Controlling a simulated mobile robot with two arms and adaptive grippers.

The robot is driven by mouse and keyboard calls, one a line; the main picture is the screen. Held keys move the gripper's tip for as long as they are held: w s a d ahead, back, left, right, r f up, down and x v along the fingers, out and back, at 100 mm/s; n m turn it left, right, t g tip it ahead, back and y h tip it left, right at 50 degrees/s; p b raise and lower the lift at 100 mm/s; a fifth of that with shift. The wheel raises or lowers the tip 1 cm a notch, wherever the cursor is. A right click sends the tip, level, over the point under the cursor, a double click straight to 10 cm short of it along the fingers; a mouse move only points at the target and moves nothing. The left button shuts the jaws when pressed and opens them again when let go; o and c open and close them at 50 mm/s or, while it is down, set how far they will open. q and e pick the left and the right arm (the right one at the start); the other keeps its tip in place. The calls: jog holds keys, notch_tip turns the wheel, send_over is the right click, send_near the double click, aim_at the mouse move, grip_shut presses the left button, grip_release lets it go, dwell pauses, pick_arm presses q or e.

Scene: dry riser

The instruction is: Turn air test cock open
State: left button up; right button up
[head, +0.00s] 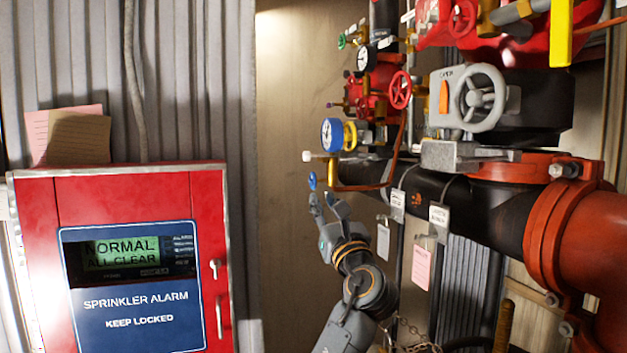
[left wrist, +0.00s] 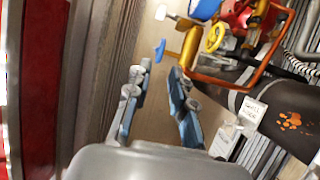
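A small blue lever handle (head: 312,181) shows just above my left gripper (head: 322,199) in the head view. In the left wrist view the blue handle (left wrist: 160,50) is on a thin yellow brass fitting (left wrist: 174,55). I take it for the air test cock, though I can read no label on it. In the left wrist view my left gripper (left wrist: 160,70) is open, and the handle appears just beyond the gap between its fingertips. I see no clear contact, and the exact distance is hard to tell. My right gripper is not in view.
A blue-rimmed gauge (head: 332,135), a white knob (head: 308,156) and an orange-red pipe loop (head: 368,188) are close by. A large black pipe (head: 460,208) with tags runs to the right. A red sprinkler alarm cabinet (head: 120,260) stands left.

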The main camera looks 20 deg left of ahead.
aim_at(312, 179)
pick_arm(q)
jog(key=p+x, duration=0.2)
jog(key=x, duration=0.8)
grip_shut()
